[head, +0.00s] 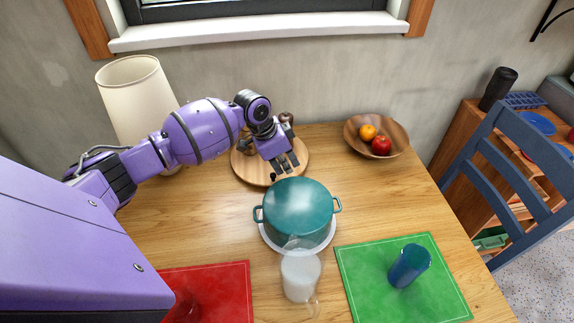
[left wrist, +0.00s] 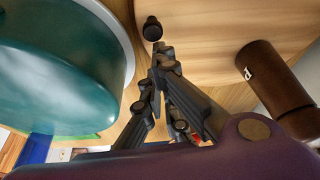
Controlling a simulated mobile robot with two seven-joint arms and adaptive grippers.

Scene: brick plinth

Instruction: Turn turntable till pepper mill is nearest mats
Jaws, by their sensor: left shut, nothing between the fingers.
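The round wooden turntable (head: 243,170) sits at the back of the table, partly hidden by my left arm. A small dark knob (head: 272,177) stands at its near edge and also shows in the left wrist view (left wrist: 152,28). The dark brown pepper mill, marked P, shows in the left wrist view (left wrist: 272,85); in the head view it is mostly hidden behind my gripper. My left gripper (head: 287,169) is shut and empty, just right of the knob, over the turntable's near right part. The red mat (head: 235,290) and green mat (head: 355,275) lie at the front.
A teal pot (head: 298,208) on a white plate stands close in front of the turntable. A pitcher (head: 300,277) is nearer. A blue cup (head: 409,265) stands on the green mat. A fruit bowl (head: 398,138) is at the back right, a lamp (head: 136,95) at left.

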